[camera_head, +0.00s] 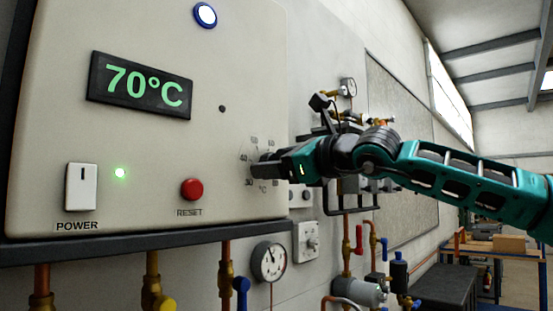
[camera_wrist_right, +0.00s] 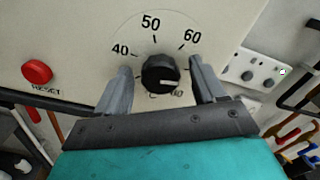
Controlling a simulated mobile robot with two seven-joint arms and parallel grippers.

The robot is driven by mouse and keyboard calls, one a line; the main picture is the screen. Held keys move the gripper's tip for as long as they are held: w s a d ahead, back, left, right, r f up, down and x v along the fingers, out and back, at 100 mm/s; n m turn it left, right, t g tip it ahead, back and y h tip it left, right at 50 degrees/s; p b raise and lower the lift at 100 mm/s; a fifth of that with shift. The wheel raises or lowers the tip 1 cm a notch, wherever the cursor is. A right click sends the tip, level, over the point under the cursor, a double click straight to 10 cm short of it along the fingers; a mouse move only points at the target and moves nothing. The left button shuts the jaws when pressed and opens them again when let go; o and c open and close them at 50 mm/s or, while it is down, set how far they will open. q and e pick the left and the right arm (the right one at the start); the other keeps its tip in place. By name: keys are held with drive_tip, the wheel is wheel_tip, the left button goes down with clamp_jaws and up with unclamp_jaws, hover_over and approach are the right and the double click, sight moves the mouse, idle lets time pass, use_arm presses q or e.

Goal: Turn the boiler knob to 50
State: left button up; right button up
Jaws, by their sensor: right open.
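The black boiler knob (camera_wrist_right: 161,73) sits on a round printed scale on the beige boiler panel (camera_head: 140,215). In the right wrist view, 40, 50 and 60 show clearly around it, and the lower scale is partly hidden. A white mark on the knob points roughly right, away from 50. The green display (camera_head: 138,87) reads 70°C. My right gripper (camera_head: 266,168) reaches the dial from the right and hides most of the knob in the head view. Its fingers are open, one on each side of the knob, with gaps visible. My left gripper is not in view.
Left of the dial are a red RESET button (camera_head: 192,189) and a white POWER switch (camera_head: 81,187). Copper pipes with valves and a pressure gauge (camera_head: 269,261) are below. White wall sockets (camera_wrist_right: 252,72) sit right of the panel.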

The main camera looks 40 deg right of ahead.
drive_tip(key=shift+w, duration=0.1)
drive_tip(key=shift+c, duration=0.4)
drive_tip(key=c, duration=1)
drive_tip(key=n+p, duration=0.1)
drive_tip(key=n, duration=2)
drive_tip(key=shift+f, duration=0.15)
drive_tip(key=shift+n, duration=0.3)
